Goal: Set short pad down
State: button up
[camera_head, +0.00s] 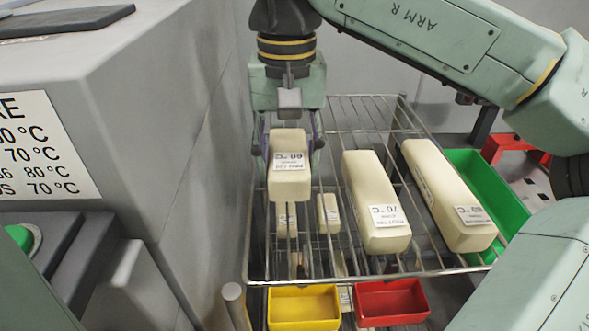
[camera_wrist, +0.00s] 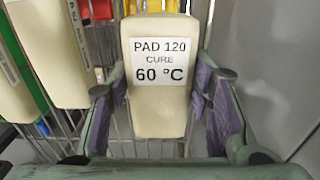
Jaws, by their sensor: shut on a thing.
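The short pad (camera_head: 289,180) is a cream block with a white label on its top. In the wrist view the short pad (camera_wrist: 158,35) fills the middle, and its label reads PAD 120, CURE, 60 °C. My gripper (camera_head: 290,155) points down and is shut on the pad's two long sides, with a purple-lined finger on each side. The pad looks level over the left part of the wire rack (camera_head: 330,104). I cannot tell whether its underside touches the bars.
A medium pad (camera_head: 371,175) marked 70 °C and a longer pad (camera_head: 440,185) lie on the rack to the right. Small cream blocks (camera_head: 328,212) show below the bars. Yellow (camera_head: 303,310), red (camera_head: 391,303) and green (camera_head: 505,195) bins are nearby. A grey cabinet (camera_head: 190,130) stands close on the left.

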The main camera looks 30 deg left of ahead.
aim_at(289, 151)
jog(key=shift+f, duration=1.95)
jog(key=shift+f, duration=0.15)
jog(key=o, duration=1.1)
notch_tip(289, 151, up, 12)
jog(key=shift+r, duration=0.2)
